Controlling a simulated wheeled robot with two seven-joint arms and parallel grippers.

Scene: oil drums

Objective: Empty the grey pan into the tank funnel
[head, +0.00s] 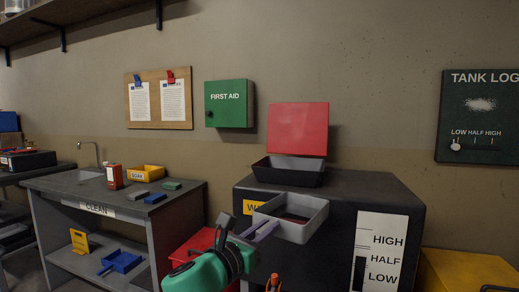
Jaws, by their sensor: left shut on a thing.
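The grey pan (314,222) is in front of the dark tank (340,195), below and in front of the tank funnel. Its inside shows a dark reddish patch, perhaps liquid. My left gripper (262,233), on a green and black wrist, is shut on the near left side of the pan. The pan looks about level. The tank funnel (290,178) is a black-rimmed, grey-lined basin on the tank top, with its red lid (298,128) standing open behind it. The pan is apart from the funnel.
A grey workbench (95,188) with a sink, a yellow tray (146,172), a red bottle (114,177) and several blocks stands at left. A red container (193,245) is beside the tank. A yellow surface (465,270) is at lower right. The tank top is clear right of the funnel.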

